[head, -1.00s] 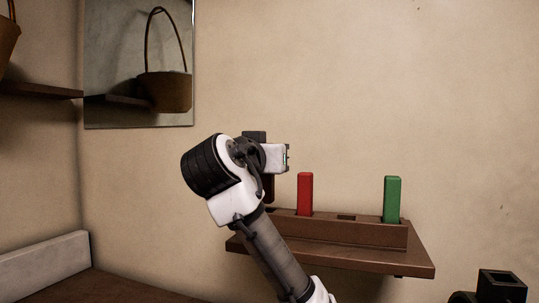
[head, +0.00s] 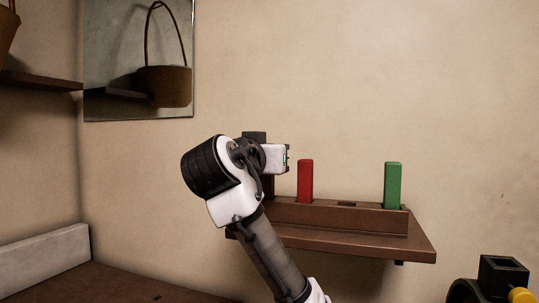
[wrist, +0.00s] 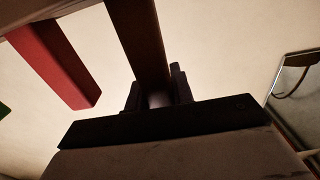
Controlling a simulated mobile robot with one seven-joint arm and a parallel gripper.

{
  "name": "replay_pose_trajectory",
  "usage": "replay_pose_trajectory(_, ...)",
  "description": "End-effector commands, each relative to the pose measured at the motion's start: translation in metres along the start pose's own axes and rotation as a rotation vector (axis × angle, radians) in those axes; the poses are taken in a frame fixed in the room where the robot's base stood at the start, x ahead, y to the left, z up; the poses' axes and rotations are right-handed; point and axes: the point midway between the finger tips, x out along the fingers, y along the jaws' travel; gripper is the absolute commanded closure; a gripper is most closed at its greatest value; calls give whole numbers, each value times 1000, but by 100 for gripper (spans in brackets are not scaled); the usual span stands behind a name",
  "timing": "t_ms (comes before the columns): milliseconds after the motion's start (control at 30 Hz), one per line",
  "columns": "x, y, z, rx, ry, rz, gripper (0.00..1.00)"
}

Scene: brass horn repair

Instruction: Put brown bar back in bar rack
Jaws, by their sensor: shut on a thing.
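The brown bar (wrist: 142,40) is held between the dark fingers of my gripper (wrist: 158,92) in the wrist view and runs out of the top of that picture. In the head view a dark brown strip of it (head: 268,186) shows under my wrist, at the left end of the bar rack (head: 330,218). Whether the bar's end is inside a slot cannot be seen. The red bar (head: 305,180) and the green bar (head: 393,185) stand upright in the rack. An empty slot (head: 346,203) lies between them.
The rack sits on a brown wall shelf (head: 390,243). A mirror (head: 140,60) hangs on the wall at left, with a basket showing in it. A dark square-topped object (head: 503,273) and a yellow piece (head: 522,296) are at bottom right. Wall space above the rack is clear.

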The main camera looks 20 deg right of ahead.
Motion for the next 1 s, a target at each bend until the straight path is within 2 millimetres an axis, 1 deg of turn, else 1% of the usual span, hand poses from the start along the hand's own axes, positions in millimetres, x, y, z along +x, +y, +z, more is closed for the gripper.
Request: replay_pose_trajectory(1000,2,0,32,2,-6,-1,99)
